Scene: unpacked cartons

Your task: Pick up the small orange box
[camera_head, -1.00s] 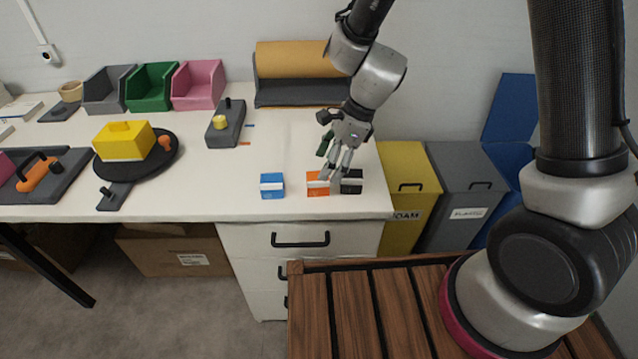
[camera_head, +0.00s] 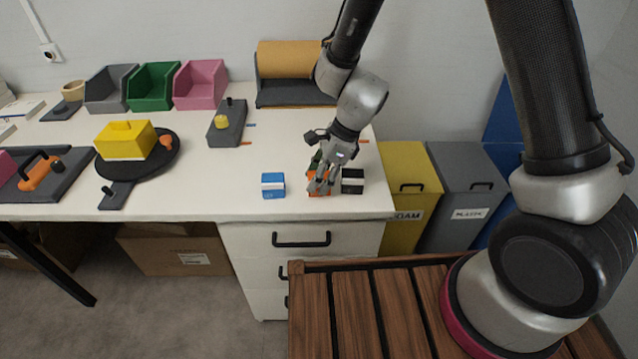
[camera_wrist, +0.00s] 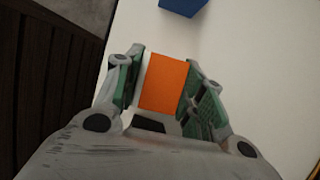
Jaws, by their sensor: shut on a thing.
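The small orange box (camera_wrist: 164,82) sits between the two fingers of my gripper (camera_wrist: 166,88) in the wrist view, with a finger pad against each side. In the head view the orange box (camera_head: 313,192) is on the white table near its front edge, mostly hidden behind my gripper (camera_head: 320,186). My gripper is shut on the box. I cannot see clear space between the box and the table.
A blue box (camera_head: 273,185) stands to the left of my gripper and a black box (camera_head: 352,181) close on its right. The table's front edge (camera_head: 290,216) is near. Yellow (camera_head: 408,185) and grey bins stand right of the table.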

